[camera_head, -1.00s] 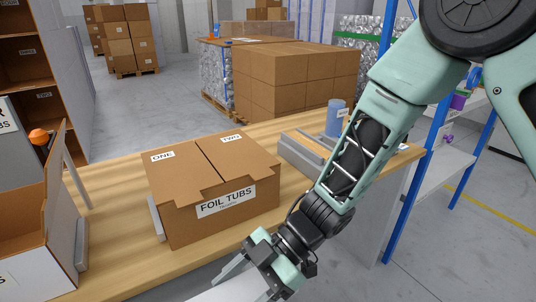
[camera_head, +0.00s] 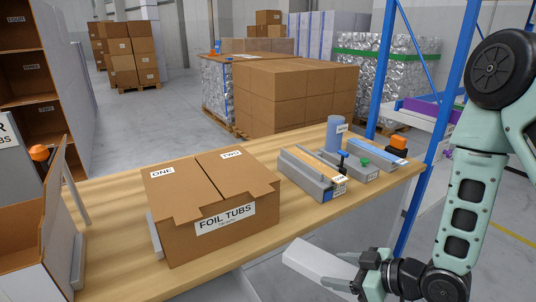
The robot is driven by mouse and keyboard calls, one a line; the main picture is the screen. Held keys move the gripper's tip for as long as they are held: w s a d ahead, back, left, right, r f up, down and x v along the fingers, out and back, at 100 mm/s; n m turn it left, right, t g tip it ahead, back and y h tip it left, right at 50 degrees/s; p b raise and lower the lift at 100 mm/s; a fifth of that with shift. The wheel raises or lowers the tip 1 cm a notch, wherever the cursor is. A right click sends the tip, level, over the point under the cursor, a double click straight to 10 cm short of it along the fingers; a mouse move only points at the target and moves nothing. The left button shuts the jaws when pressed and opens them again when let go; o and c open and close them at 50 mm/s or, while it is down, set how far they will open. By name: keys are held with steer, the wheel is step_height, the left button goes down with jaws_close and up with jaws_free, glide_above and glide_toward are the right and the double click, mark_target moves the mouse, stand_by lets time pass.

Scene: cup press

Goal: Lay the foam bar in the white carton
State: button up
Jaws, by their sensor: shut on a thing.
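My gripper (camera_head: 348,272) is at the lower right, in front of the table. It is shut on a long white bar, the foam bar (camera_head: 308,262), which sticks out to the left of the fingers beside the table's front edge. An open carton (camera_head: 28,232) is cut off at the left edge; its inside is brown and its outer faces are pale. I cannot tell whether it is the white carton. No other white carton shows clearly.
A closed brown box labelled FOIL TUBS (camera_head: 212,205) stands on the wooden table (camera_head: 112,235). Grey fixtures (camera_head: 312,175), a blue cylinder (camera_head: 334,138) and an orange-topped device (camera_head: 397,145) stand at the right. A blue-posted rack (camera_head: 420,180) is behind my arm.

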steer(key=w+d+f+m+t+h, duration=0.2)
steer(key=w+d+m+h, duration=0.3)
steer(key=d, duration=0.3)
steer(key=w+d+f+m+t+h, duration=0.2)
steer(key=w+d+f+m+h, duration=0.1)
steer(key=d, duration=0.5)
steer(key=w+m+h, duration=0.1)
steer(key=w+m, duration=0.1)
steer(key=shift+w+f+m+t+h, duration=0.2)
steer(key=shift+f+m+t+h, duration=0.1)
steer(key=shift+t+h, duration=0.1)
steer(key=shift+d+r, duration=0.1)
